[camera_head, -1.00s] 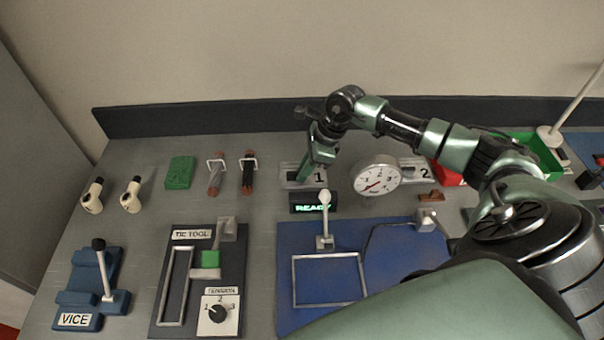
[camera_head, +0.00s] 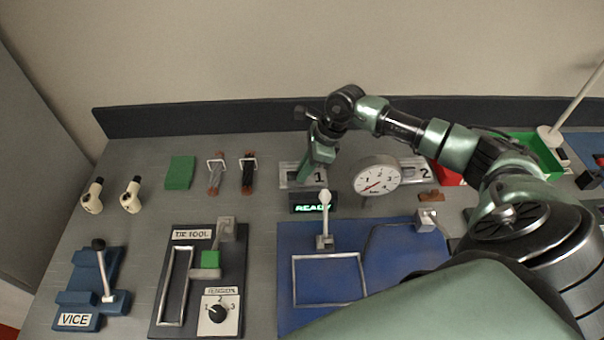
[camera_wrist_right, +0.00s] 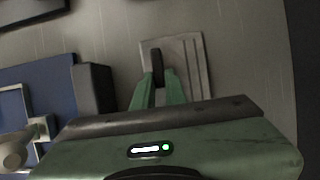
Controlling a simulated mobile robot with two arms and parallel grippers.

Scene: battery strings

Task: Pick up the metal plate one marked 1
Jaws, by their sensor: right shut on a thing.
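The metal plate marked 1 (camera_head: 289,182) lies at the back middle of the bench, behind the READY display, with its number label at its right end. It also shows in the right wrist view (camera_wrist_right: 187,62). My right gripper (camera_head: 307,178) reaches down over the plate from above. In the right wrist view its fingers (camera_wrist_right: 157,88) are close together, shut on a dark upright part on the plate. The fingers hide part of the plate, and I cannot see whether it is lifted off the bench. My left gripper is not in view.
The READY display (camera_head: 313,207) stands just in front, and a round dial gauge (camera_head: 377,175) is close to the right. The plate marked 2 (camera_head: 412,172) lies beyond the gauge. A blue board (camera_head: 290,240) is in front.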

